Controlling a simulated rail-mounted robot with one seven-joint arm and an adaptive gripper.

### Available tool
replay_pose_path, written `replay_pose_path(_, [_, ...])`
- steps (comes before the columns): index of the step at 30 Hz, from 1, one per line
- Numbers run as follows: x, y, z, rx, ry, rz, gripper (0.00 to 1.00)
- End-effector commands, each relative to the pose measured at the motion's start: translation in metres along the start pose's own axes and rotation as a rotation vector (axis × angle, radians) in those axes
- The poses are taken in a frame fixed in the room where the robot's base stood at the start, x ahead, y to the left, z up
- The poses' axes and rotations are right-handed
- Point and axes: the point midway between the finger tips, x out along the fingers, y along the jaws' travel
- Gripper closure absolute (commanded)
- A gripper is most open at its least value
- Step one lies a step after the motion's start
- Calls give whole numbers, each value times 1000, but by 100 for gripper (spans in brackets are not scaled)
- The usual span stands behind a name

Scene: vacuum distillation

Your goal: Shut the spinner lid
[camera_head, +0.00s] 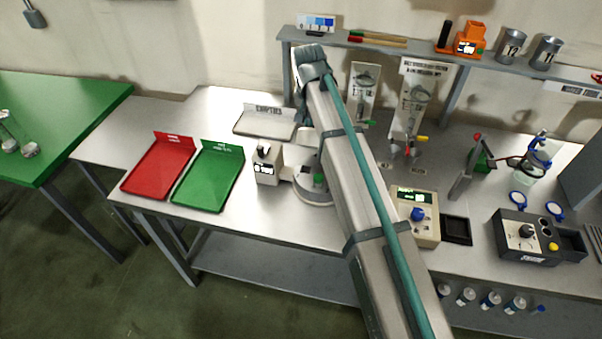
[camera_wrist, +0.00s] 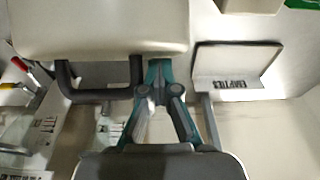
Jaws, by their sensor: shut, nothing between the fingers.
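In the wrist view a broad pale panel with rounded corners, which looks like the spinner lid (camera_wrist: 100,30), fills the upper left. A dark bar handle (camera_wrist: 98,95) sticks out from its edge. My gripper (camera_wrist: 158,66) is shut and empty, its teal and grey fingers together at the panel's edge, just right of the handle. I cannot tell whether they touch. In the head view a round grey device, apparently the spinner (camera_head: 312,195), stands on the bench, partly hidden by my arm. My gripper is hidden there, and the lid's angle is unclear.
A pale box (camera_head: 267,165) stands left of the round device. A white tray marked EMPTIES (camera_head: 264,124) lies behind it and shows in the wrist view (camera_wrist: 237,62). Red (camera_head: 158,168) and green trays (camera_head: 208,176) lie left. A control unit (camera_head: 417,222) stands right of my arm.

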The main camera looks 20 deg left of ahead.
Motion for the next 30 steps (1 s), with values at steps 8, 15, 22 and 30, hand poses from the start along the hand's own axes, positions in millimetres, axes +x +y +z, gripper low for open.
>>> replay_pose_path(8, [-14, 8, -5, 7, 1, 17, 100])
replay_pose_path(15, [-38, 7, -10, 6, 4, 16, 100])
replay_pose_path(22, [-58, 4, -14, 3, 4, 11, 100])
replay_pose_path(30, [-82, 2, -19, 2, 5, 9, 100])
